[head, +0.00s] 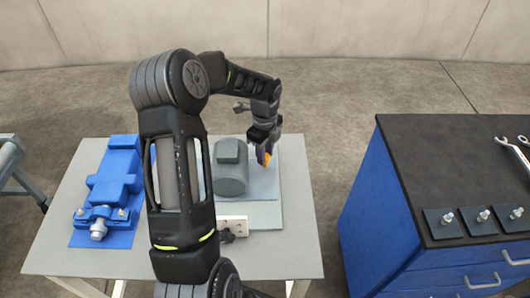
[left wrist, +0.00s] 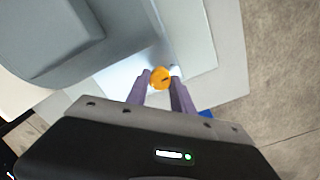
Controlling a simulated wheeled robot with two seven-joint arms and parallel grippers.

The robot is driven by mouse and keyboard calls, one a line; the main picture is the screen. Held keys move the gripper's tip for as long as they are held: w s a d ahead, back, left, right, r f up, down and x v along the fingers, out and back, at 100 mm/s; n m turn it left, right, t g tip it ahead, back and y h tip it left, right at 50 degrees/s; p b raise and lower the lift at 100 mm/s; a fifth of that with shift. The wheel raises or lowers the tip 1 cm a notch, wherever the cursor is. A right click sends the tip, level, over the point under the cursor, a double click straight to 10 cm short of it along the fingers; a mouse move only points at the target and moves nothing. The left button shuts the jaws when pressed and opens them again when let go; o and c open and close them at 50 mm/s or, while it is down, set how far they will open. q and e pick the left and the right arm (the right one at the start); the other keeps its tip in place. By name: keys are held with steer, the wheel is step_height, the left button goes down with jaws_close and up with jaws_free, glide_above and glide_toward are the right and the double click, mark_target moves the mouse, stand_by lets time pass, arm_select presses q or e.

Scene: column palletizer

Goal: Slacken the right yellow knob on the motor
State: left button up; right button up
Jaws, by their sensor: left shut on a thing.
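The grey motor (head: 230,172) stands on a light plate on the table, and part of it shows at the upper left of the left wrist view (left wrist: 45,35). The yellow knob (head: 266,158) is on the motor's right side. My left gripper (head: 263,152) reaches down over it from above. In the left wrist view the yellow knob (left wrist: 161,77) sits between the tips of the two fingers, and the gripper is shut on it. The other side of the motor is partly hidden by my left arm. My right gripper is not in view.
A blue machine part (head: 116,180) lies on the table (head: 60,255) at the left. A white socket block (head: 234,226) is near the front. A blue cabinet (head: 375,215) with a dark top holding wrenches (head: 516,154) and studded plates stands at the right, across a floor gap.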

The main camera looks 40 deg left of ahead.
arm_select(q)
jaws_close()
steer(key=shift+n, duration=0.4)
steer(key=n+b, duration=0.1)
steer(key=n, duration=0.2)
steer(key=shift+b, duration=0.4)
steer(key=n+b, duration=0.1)
steer(key=n, duration=0.3)
steer(key=n+b, duration=0.1)
steer(key=n, duration=0.3)
steer(key=shift+n, duration=0.3)
steer(key=shift+n+b, duration=0.4)
steer(key=shift+n, duration=1.9)
